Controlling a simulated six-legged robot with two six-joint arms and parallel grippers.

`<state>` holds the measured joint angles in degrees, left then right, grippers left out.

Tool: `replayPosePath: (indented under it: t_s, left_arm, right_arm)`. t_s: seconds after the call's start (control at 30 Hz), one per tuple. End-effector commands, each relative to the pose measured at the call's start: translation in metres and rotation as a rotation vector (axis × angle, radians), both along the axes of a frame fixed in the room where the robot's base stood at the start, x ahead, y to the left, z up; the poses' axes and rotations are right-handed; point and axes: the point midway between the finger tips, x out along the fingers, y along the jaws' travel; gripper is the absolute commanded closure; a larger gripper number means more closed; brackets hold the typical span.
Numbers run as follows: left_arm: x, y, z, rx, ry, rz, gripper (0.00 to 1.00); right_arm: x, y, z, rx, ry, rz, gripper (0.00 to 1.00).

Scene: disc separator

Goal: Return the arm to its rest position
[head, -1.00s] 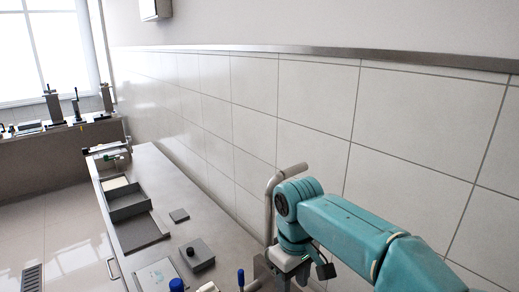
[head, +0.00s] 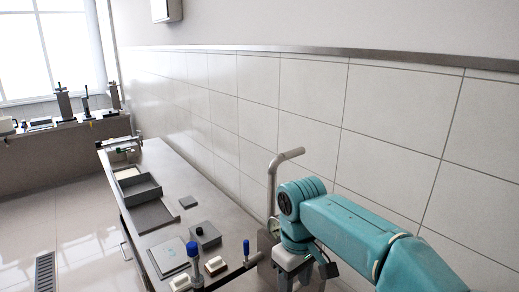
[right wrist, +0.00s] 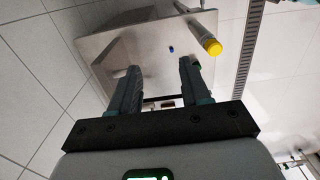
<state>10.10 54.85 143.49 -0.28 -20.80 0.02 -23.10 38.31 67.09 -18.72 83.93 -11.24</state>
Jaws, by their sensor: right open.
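My right arm (head: 345,225), teal, reaches in from the right in the head view, bent at a joint beside the tiled wall. Its gripper points down at the bottom edge of that view and its fingertips are not shown there. In the right wrist view my right gripper (right wrist: 160,72) is open, with two dark fingers apart and nothing between them. Beyond the fingers is a pale bench surface (right wrist: 120,48). My left arm and left gripper are not in view.
The bench (head: 190,170) holds a grey open box (head: 140,190), a dark block with a knob (head: 205,236) and blue-topped tools (head: 194,262). A bent metal pipe (head: 273,180) rises beside my arm. The tiled wall (head: 300,125) is close behind. A second bench (head: 60,150) stands far left.

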Motion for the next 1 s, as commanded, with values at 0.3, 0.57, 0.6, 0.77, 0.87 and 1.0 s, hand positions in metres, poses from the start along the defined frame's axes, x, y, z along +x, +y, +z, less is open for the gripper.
replayPosePath:
  t_s: [0.3, 0.57, 0.6, 0.77, 0.87, 1.0]
  left_arm:
    - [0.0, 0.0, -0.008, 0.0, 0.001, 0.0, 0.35]
    - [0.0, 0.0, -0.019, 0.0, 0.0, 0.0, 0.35]
    - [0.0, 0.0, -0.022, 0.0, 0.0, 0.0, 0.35]
    - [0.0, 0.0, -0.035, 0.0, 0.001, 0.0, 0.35]
    - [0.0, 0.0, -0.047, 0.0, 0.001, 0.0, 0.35]
    - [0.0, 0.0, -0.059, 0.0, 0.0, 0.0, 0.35]
  right_arm:
    - [0.008, 0.0, -0.067, 0.045, 0.019, -0.034, 0.53]
    - [-0.002, -0.002, -0.163, 0.126, 0.045, -0.109, 0.53]
    - [-0.007, -0.003, -0.182, 0.143, 0.05, -0.129, 0.53]
    - [-0.046, -0.011, -0.278, 0.228, 0.084, -0.262, 0.53]
    - [-0.095, -0.02, -0.347, 0.291, 0.106, -0.413, 0.53]
    - [-0.166, -0.033, -0.404, 0.34, 0.111, -0.63, 0.53]
